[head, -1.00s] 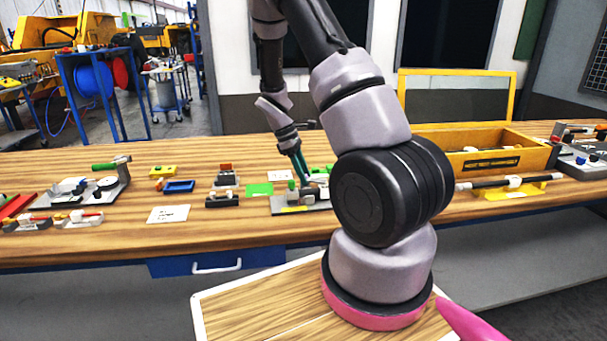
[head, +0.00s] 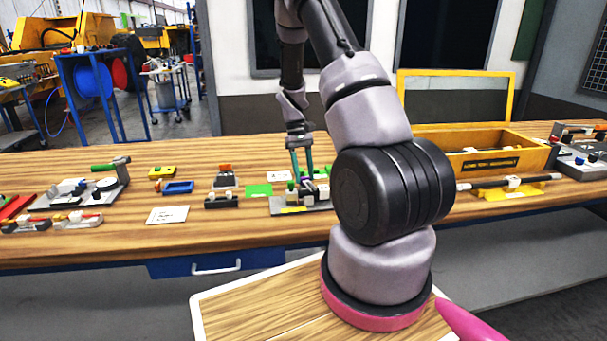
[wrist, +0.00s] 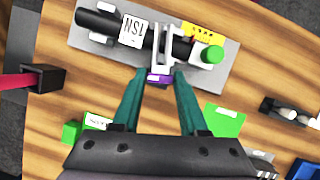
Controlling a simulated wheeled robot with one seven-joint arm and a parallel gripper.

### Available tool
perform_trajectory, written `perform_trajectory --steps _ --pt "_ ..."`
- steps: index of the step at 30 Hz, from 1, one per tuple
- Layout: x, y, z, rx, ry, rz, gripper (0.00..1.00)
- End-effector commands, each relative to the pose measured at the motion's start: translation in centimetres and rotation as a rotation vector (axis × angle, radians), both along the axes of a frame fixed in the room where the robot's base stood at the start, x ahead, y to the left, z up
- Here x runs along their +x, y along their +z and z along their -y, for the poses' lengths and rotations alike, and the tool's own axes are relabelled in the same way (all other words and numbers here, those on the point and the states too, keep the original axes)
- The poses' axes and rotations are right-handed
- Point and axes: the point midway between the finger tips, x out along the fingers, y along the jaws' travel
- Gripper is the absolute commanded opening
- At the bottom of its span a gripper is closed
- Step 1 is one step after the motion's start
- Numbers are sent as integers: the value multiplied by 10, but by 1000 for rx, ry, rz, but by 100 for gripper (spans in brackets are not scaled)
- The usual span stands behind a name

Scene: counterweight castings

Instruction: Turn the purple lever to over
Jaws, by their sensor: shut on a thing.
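The purple lever (wrist: 159,79) shows in the wrist view as a small purple end on a grey forked bracket (wrist: 163,45). The bracket stands on a grey plate (wrist: 222,80) with a black cylinder (wrist: 105,24), a white label and a green knob (wrist: 212,54). My gripper (wrist: 160,76) has its teal fingertips on either side of the purple end and is shut on it. In the head view my gripper (head: 303,174) points down at the plate (head: 290,210) on the bench; the lever is too small to make out clearly there.
A green card (wrist: 224,120) and a black block with light pegs (wrist: 290,113) lie right of the gripper in the wrist view.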

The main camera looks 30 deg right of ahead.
Motion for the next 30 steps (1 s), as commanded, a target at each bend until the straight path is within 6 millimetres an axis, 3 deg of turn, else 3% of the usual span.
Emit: perform_trajectory --steps 12,29,30 --pt "1 1 2 0 -204 4 0" --pt "1 1 2 0 -235 5 0" --pt "1 1 2 0 -235 5 46"
